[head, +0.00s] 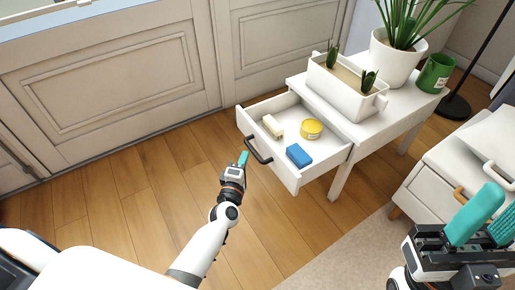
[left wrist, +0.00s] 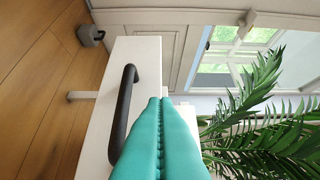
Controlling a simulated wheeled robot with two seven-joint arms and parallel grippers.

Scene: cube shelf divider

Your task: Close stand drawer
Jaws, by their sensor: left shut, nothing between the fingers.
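The white stand (head: 395,122) has its drawer (head: 325,172) pulled open toward me. The drawer has a dark handle (head: 256,151) on its front. Inside lie a cream block (head: 272,126), a yellow round tin (head: 311,128) and a blue block (head: 298,155). My left gripper (head: 244,158) is shut and empty, just in front of the drawer front beside the handle. In the left wrist view the teal fingers (left wrist: 160,130) are together next to the handle (left wrist: 123,112); whether they touch the drawer front I cannot tell. My right gripper (head: 484,222) is at the lower right, away from the stand; its jaw gap is unclear.
On the stand are a white planter (head: 345,92), a large potted plant (head: 394,60) and a green mug (head: 435,73). A second white cabinet (head: 445,172) with an orange handle stands at right. Wooden floor (head: 130,195) is clear on the left.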

